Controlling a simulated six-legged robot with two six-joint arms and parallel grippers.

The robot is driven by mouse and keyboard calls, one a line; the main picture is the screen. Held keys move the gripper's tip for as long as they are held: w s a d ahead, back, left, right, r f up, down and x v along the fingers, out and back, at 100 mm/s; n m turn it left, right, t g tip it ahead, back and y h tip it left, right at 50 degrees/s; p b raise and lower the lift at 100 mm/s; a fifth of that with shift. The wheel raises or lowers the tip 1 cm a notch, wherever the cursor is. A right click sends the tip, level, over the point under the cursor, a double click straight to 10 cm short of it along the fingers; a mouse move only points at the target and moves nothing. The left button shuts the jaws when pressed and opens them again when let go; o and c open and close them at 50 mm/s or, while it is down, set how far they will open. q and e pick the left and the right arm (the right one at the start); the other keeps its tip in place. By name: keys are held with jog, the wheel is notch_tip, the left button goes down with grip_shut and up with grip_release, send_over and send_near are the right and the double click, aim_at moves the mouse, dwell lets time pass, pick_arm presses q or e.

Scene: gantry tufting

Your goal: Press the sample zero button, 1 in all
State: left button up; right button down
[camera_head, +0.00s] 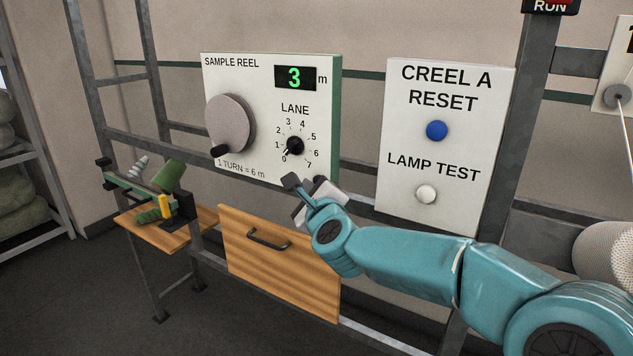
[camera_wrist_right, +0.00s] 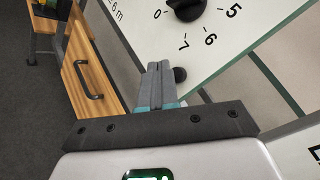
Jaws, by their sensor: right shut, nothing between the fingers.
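The white sample reel panel (camera_head: 267,112) hangs on the frame, its display (camera_head: 295,77) reading 3 m. It carries a grey crank disc (camera_head: 231,122) and a black lane knob (camera_head: 294,146) whose pointer is near 0. In the right wrist view the lane knob (camera_wrist_right: 186,8) is at the top. A small dark round button (camera_wrist_right: 180,74) shows near the panel's lower edge, beside my right fingertips; no sample zero label is readable. My right gripper (camera_head: 292,183) is shut and empty at the panel's lower edge; its fingers (camera_wrist_right: 159,68) point toward the panel. Contact cannot be told.
A second panel (camera_head: 446,100) to the right has a blue Creel A reset button (camera_head: 436,131) and a white lamp test button (camera_head: 426,194). A wooden drawer (camera_head: 280,262) is below the reel panel. A small wooden shelf (camera_head: 150,232) with a green tool stands left.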

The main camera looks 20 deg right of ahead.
dwell(0.7)
jog(key=shift+w+d, duration=0.25)
jog(key=shift+d, duration=0.1)
jog(key=shift+w+d+b, duration=0.3)
jog(key=shift+d+b, duration=0.05)
dwell(0.7)
dwell(0.3)
jog(key=shift+s+a, duration=0.6)
jog(key=shift+a, duration=0.1)
jog(key=s+a, duration=0.1)
jog(key=a, duration=0.1)
jog(key=s+a, duration=0.2)
jog(key=shift+b, duration=0.35)
